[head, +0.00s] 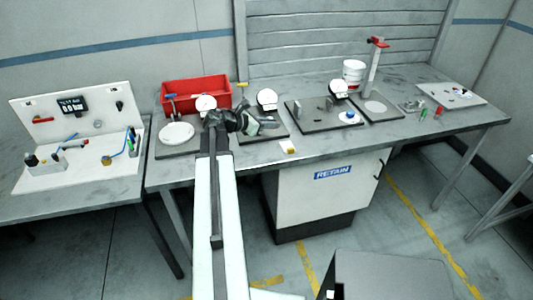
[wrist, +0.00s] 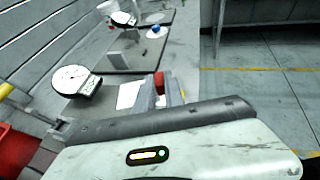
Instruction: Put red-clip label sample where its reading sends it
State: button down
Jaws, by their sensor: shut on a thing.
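My gripper (head: 268,124) is over the bench, in front of the dark base of a dial station. In the wrist view its two grey fingers (wrist: 160,95) are shut on a small red piece, which I take to be the red-clip label sample (wrist: 159,80). No reading on the sample can be made out. The white cabinet marked RETAIN (head: 332,173) stands under the bench.
A red bin (head: 196,92) stands at the back left. Dial stations (head: 267,98) line the bench, and a white tub (head: 354,72) is behind. A panel with a display (head: 73,105) stands at left.

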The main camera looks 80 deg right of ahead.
jog(key=w+a+f+m+g+y+b, duration=0.15)
jog(key=w+a+f+b, duration=0.25)
jog(key=a, duration=0.4)
jog(key=w+a+f+m+g+y+b, duration=0.15)
jog(key=w+a+f+b, duration=0.25)
jog(key=a, duration=0.4)
send_over(267, 156)
jog(key=shift+w+a+f+m+t+b, duration=0.25)
jog(key=shift+a+f+m+t+b, duration=0.15)
jog(key=shift+f, duration=0.2)
jog(key=shift+s+d+f, duration=0.15)
jog(key=shift+s+d, duration=0.05)
jog(key=shift+d, duration=0.35)
notch_tip(267, 156, down, 4)
jog(key=b, duration=0.4)
jog(key=shift+a, duration=0.15)
jog(key=shift+r, duration=0.4)
jog(key=shift+f, duration=0.15)
jog(key=c, duration=1.4)
grip_release()
jog(key=shift+c, duration=0.2)
